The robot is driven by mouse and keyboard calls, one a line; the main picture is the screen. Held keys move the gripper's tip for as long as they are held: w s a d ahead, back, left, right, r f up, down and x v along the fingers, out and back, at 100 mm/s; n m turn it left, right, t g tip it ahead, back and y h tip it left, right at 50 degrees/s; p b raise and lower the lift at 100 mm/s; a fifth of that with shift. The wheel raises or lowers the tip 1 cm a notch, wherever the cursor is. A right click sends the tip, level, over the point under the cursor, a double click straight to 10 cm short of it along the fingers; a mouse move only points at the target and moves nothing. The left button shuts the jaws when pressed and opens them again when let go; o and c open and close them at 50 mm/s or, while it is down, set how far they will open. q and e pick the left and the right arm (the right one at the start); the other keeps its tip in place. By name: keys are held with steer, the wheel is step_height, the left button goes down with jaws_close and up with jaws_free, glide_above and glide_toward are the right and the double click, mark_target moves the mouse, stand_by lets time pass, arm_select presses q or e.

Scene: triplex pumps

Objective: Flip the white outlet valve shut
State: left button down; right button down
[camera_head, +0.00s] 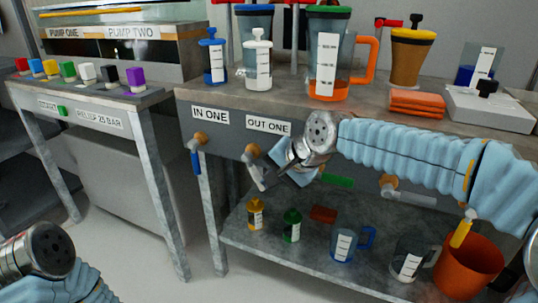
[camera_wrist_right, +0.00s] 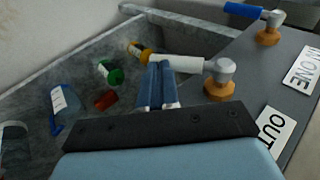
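The white outlet valve (camera_head: 256,172) is on the front panel below the OUT ONE label (camera_head: 268,126). Its handle slants downward and a little to the right. In the right wrist view the white handle (camera_wrist_right: 182,63) runs left from a grey valve body on an orange collar (camera_wrist_right: 219,88). My right gripper (camera_head: 287,160) is beside the handle at its right in the head view. In the wrist view its blue fingers (camera_wrist_right: 158,70) are close together and overlap the handle's free end; I cannot tell whether they touch it. My left wrist shows at lower left, its gripper out of frame.
A blue-handled valve (camera_head: 196,160) hangs below the IN ONE label, left of the white one. A green handle (camera_head: 337,181) lies right of my right gripper. Several small containers and an orange bucket (camera_head: 468,270) stand on the lower shelf. Jugs and bottles stand on the bench top.

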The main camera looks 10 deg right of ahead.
steer(key=shift+s+a+x, duration=0.15)
steer(key=shift+x, duration=0.75)
steer(key=shift+s+a+x, duration=0.1)
steer(key=shift+a+x, duration=0.05)
steer(key=shift+x, duration=0.75)
steer(key=shift+w+a+f, duration=0.1)
steer(key=shift+f, duration=0.05)
steer(key=p+v, duration=0.2)
steer(key=v, duration=1.2)
steer(key=shift+p, duration=0.4)
